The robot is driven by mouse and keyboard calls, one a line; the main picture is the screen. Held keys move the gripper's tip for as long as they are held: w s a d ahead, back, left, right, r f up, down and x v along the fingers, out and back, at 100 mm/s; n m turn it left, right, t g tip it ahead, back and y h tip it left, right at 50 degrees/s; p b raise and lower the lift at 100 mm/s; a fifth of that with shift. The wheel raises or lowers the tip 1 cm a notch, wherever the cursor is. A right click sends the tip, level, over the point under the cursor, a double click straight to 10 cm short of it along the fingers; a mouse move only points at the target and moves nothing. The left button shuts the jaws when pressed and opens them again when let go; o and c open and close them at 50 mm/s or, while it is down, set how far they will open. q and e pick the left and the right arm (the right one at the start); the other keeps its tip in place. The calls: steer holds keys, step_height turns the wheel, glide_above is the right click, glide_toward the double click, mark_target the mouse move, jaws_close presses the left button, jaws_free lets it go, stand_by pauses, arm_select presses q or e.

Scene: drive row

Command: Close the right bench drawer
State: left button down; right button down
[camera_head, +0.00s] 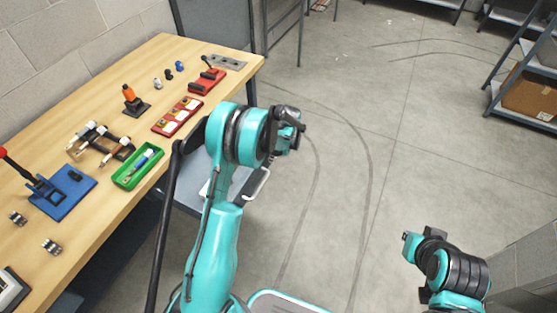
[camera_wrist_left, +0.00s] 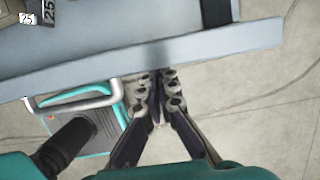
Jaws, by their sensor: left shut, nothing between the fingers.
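The right bench drawer (camera_head: 243,181) is grey-blue and stands pulled out from under the wooden bench, partly hidden behind my left arm. Its pale loop handle (camera_head: 260,186) shows at the front. In the left wrist view the long drawer front (camera_wrist_left: 215,50) crosses the picture, with the handle (camera_wrist_left: 75,103) at left. My left gripper (camera_head: 292,122) is beyond my raised arm in the head view. In the left wrist view its fingers (camera_wrist_left: 158,76) are together and empty, close to the drawer front, right of the handle; contact is unclear. My right gripper (camera_head: 412,242) is far right, its fingers not clear.
The wooden bench (camera_head: 100,100) holds a green tray (camera_head: 138,167), a blue press (camera_head: 62,192) and red fixtures (camera_head: 178,117). Labelled items (camera_wrist_left: 30,18) show at the wrist view's top left. A shelf with a cardboard box (camera_head: 530,97) stands far right. The middle floor is clear.

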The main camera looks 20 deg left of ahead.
arm_select(q)
steer(key=shift+a, duration=0.15)
steer(key=a, duration=0.8)
steer(key=w+a, duration=0.1)
steer(key=a, duration=0.7)
steer(key=w+a, duration=0.1)
steer(key=a, duration=0.7)
steer(key=shift+a+b, duration=0.3)
steer(key=shift+a, duration=0.1)
steer(key=shift+d, duration=0.15)
